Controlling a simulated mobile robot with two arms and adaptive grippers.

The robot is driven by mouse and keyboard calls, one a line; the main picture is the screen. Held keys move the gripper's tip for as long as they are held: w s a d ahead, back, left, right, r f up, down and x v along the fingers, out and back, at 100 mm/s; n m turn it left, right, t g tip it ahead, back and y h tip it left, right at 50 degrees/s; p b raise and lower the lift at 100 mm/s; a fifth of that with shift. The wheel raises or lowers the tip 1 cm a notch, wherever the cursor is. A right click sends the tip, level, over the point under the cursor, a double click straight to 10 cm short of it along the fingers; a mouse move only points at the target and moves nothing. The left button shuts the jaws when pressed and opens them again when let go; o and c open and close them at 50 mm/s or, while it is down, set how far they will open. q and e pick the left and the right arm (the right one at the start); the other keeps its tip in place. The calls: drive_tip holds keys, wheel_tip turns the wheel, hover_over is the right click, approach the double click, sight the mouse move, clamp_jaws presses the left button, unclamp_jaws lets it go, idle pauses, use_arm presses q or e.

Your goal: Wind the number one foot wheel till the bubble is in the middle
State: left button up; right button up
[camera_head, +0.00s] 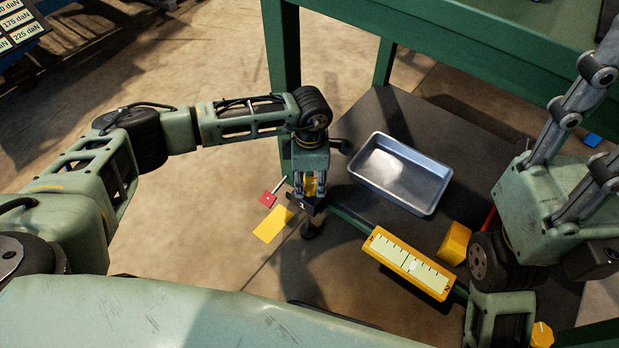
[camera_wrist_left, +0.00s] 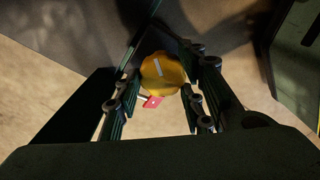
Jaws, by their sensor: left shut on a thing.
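The yellow foot wheel (camera_head: 310,186) is at the left end of a dark green bar; a dark tag with a 1 is beside it. My left gripper (camera_head: 309,192) is shut on this wheel from above. In the left wrist view, the scalloped yellow wheel (camera_wrist_left: 163,72) with a pale mark sits between the fingers. The yellow level (camera_head: 387,258) lies tilted in the picture, with a pale green ruled window. Its whitish bubble (camera_head: 413,266) is near the middle, seemingly slightly right.
A grey metal tray (camera_head: 432,205) and a yellow block (camera_head: 455,243) are near the level. Another yellow wheel (camera_head: 542,335) shows at lower right. A yellow card (camera_head: 272,224) and red tag (camera_head: 268,199) lie left of my gripper. A green bench (camera_head: 450,35) stands behind.

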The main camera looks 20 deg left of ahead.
sight(311, 182)
use_arm(q)
drive_tip(key=m, duration=0.4)
drive_tip(key=shift+w+a+r, duration=0.1)
drive_tip(key=shift+w, duration=0.25)
drive_tip(key=shift+m, duration=1.1)
drive_tip(key=shift+d, duration=0.2)
drive_tip(key=o, duration=0.8)
drive_tip(key=shift+c, duration=0.2)
drive_tip(key=o, duration=0.3)
drive_tip(key=shift+s, duration=0.15)
wheel_tip(311, 182, up, 12)
